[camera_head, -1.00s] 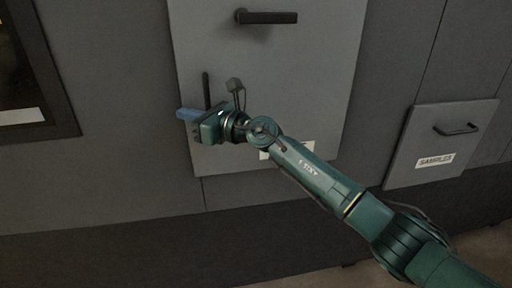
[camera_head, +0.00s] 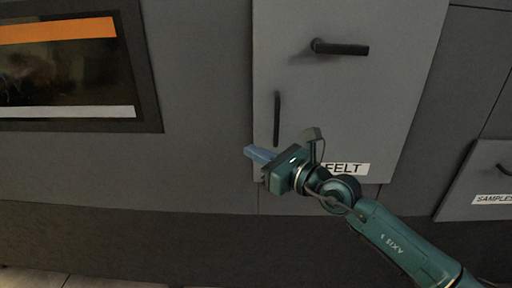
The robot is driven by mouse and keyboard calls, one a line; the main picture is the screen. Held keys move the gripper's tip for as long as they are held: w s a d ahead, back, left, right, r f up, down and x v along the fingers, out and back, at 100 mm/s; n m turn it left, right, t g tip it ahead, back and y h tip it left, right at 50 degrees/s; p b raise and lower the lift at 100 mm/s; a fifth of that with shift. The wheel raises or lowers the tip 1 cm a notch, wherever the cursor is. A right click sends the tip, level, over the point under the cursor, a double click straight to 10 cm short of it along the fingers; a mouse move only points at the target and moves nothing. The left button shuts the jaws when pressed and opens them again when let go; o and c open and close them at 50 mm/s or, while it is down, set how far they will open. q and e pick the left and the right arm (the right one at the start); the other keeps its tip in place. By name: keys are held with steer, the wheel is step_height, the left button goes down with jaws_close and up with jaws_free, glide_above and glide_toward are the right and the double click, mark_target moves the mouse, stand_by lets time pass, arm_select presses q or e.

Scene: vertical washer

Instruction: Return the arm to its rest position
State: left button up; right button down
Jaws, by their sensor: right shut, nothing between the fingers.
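My right arm comes in from the lower right, teal, with its gripper (camera_head: 255,155) in front of the lower left corner of a light grey door (camera_head: 340,95). The blue fingers are shut and hold nothing. They point to the left. I cannot tell from this view whether the fingers touch the door. My left gripper is not in view.
The door has a dark lever handle (camera_head: 340,48) and a thin vertical handle (camera_head: 277,118). A dark framed window (camera_head: 68,113) with an orange strip is at the left. A "SAMPLES" panel (camera_head: 470,205) with a handle is at the right. Floor shows at the bottom left.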

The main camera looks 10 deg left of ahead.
steer(key=s+d+f+n+t+h, duration=0.2)
steer(key=s+d+f+n+h, duration=0.4)
steer(key=n, duration=0.5)
steer(key=s+d+f+n+t+h+p, duration=0.1)
steer(key=s+d+f+n+t, duration=0.15)
steer(key=d+f+n, duration=0.7)
steer(key=s+d+f+n+t+h, duration=0.2)
steer(key=s+d+f+n+h, duration=0.3)
steer(key=n, duration=0.8)
steer(key=s+d+f+m+g, duration=0.4)
steer(key=s+d+f+m, duration=0.2)
steer(key=s, duration=0.4)
step_height(320, 180, down, 3)
steer(key=shift+s+r+m+h, duration=0.15)
steer(key=shift+s+m+h, duration=0.15)
steer(key=shift+m, duration=0.25)
steer(key=c, duration=2.1)
jaws_free()
steer(key=shift+a, duration=0.1)
